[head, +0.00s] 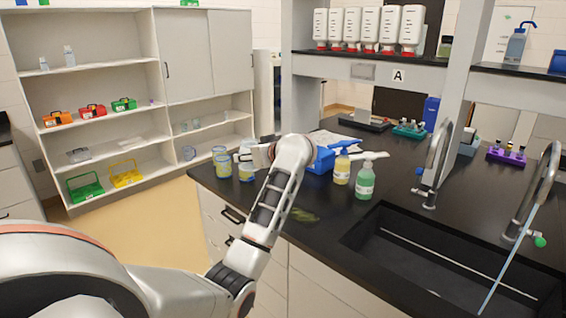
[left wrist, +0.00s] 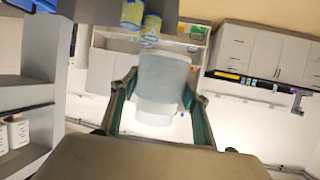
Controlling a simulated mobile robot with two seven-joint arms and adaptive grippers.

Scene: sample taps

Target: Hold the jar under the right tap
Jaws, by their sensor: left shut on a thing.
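My left gripper (left wrist: 160,95) is shut on a pale, translucent jar (left wrist: 163,80), which fills the space between the fingers in the left wrist view. In the head view my left gripper (head: 261,155) is over the counter's left end, beside the blue-and-yellow containers; its fingers and the held jar are mostly hidden or too small to make out. The right tap (head: 543,185) stands at the sink's right, with a green knob and a thin pale-blue stream falling from its spout into the sink. The left tap (head: 437,160) has a blue knob and shows no stream. My right gripper is not in view.
Two blue-and-yellow containers (head: 221,162) stand at the counter's left end. A blue bin (head: 321,160), a yellow bottle (head: 342,169) and a green bottle (head: 365,181) stand between my gripper and the sink (head: 375,232). The counter in front of the bottles is mostly clear.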

